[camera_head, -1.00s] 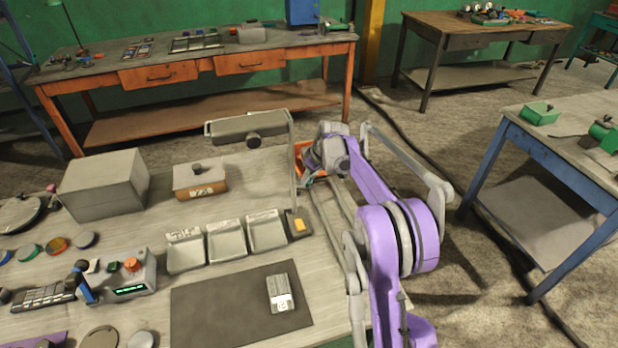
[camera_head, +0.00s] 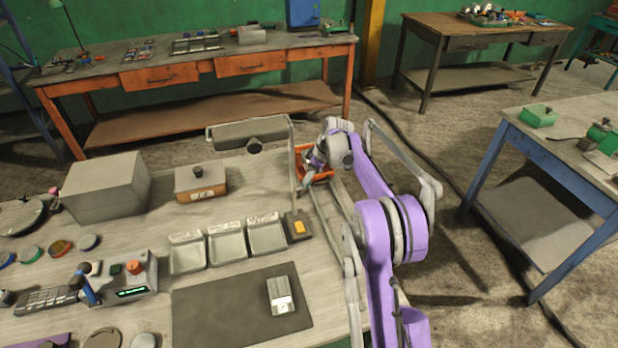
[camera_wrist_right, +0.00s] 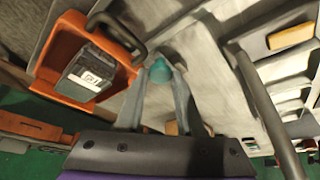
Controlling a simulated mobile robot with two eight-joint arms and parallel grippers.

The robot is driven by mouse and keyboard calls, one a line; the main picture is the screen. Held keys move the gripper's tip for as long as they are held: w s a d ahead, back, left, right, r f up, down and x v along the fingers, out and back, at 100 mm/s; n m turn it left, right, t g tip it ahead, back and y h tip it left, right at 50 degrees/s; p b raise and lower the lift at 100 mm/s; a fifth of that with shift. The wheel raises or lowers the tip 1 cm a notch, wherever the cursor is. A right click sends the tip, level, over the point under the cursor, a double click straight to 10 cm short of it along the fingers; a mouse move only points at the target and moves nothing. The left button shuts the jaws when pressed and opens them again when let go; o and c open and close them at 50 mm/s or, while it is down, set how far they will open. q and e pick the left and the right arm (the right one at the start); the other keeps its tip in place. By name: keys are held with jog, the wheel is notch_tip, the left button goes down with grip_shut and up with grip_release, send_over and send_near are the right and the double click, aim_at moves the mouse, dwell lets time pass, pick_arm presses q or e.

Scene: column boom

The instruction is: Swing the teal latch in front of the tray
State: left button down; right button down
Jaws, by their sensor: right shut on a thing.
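The teal latch shows as a small rounded teal knob (camera_wrist_right: 160,71) in the right wrist view. It sits between the fingertips of my right gripper (camera_wrist_right: 158,78), which is shut on it. In the head view the right gripper (camera_head: 304,187) is at the right edge of the workbench, at the near left side of the orange tray (camera_head: 326,174). The orange tray also shows in the wrist view (camera_wrist_right: 43,78), left of the fingers, with a dark labelled box (camera_wrist_right: 88,76) in it. The latch is too small to make out in the head view. My left gripper is out of view.
A grey boom (camera_head: 250,132) with an upright post stands close left of my right gripper. Several grey bins (camera_head: 227,243) and a small dark block with an orange top (camera_head: 298,228) lie nearer. A dark mat (camera_head: 225,310) lies in front.

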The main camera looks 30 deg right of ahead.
jog(key=c, duration=0.5)
grip_release()
jog(key=shift+c, duration=0.2)
jog(key=shift+r, duration=0.1)
jog(key=v, duration=1)
jog(key=shift+s+r, duration=0.15)
jog(key=shift+r, duration=0.1)
jog(key=shift+d, duration=0.1)
